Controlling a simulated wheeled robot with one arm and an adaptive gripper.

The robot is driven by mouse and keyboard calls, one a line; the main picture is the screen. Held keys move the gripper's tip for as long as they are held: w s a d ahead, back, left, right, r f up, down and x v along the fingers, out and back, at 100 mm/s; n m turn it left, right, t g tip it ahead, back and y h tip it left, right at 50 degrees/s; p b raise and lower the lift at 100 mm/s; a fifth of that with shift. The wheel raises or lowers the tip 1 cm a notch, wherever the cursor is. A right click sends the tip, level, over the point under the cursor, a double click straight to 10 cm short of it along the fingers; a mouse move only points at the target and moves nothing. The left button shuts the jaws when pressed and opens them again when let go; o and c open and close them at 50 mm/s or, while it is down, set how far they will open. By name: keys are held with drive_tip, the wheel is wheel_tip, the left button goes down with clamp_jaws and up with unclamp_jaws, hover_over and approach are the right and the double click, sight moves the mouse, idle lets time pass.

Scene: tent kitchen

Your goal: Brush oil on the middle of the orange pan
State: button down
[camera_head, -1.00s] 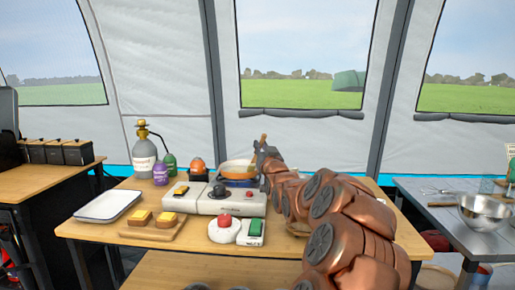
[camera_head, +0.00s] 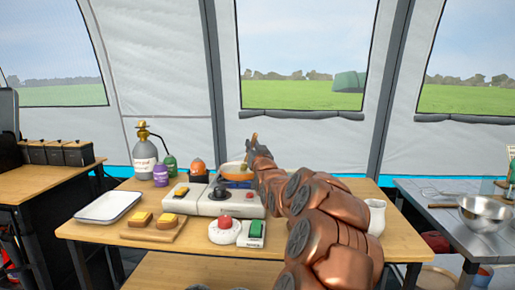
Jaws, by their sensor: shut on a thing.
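The orange pan (camera_head: 231,168) sits on the stove (camera_head: 213,200) at the middle of the wooden table. My gripper (camera_head: 254,147) is at the pan's right side, seen from behind and partly hidden by my copper arm. It is shut on a brush (camera_head: 254,136), whose thin wooden handle sticks up above the jaws. The brush's lower end is hidden behind my gripper, so I cannot tell whether it touches the pan. Oil is not clearly visible in the pan.
A gas bottle (camera_head: 145,158) and small bottles stand behind. A white jug (camera_head: 377,217) stands right of my arm. A red and a green button unit sit in front.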

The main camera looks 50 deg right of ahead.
drive_tip(key=shift+w+a, duration=0.2)
drive_tip(key=shift+w, duration=0.55)
drive_tip(key=shift+w+a, duration=0.15)
drive_tip(key=shift+w, duration=0.55)
drive_tip(key=shift+w+a, duration=0.2)
drive_tip(key=shift+w, duration=0.55)
drive_tip(key=shift+r, duration=0.1)
drive_tip(key=shift+r+p, duration=1)
drive_tip(key=shift+r, duration=1.95)
drive_tip(key=shift+r+p, duration=0.7)
drive_tip(key=shift+r, duration=0.85)
drive_tip(key=a+f+p, duration=0.1)
drive_tip(key=a+f, duration=0.2)
drive_tip(key=f, duration=0.4)
drive_tip(key=shift+s+a+f, duration=0.25)
drive_tip(key=shift+s+a, duration=0.1)
drive_tip(key=shift+s, duration=0.1)
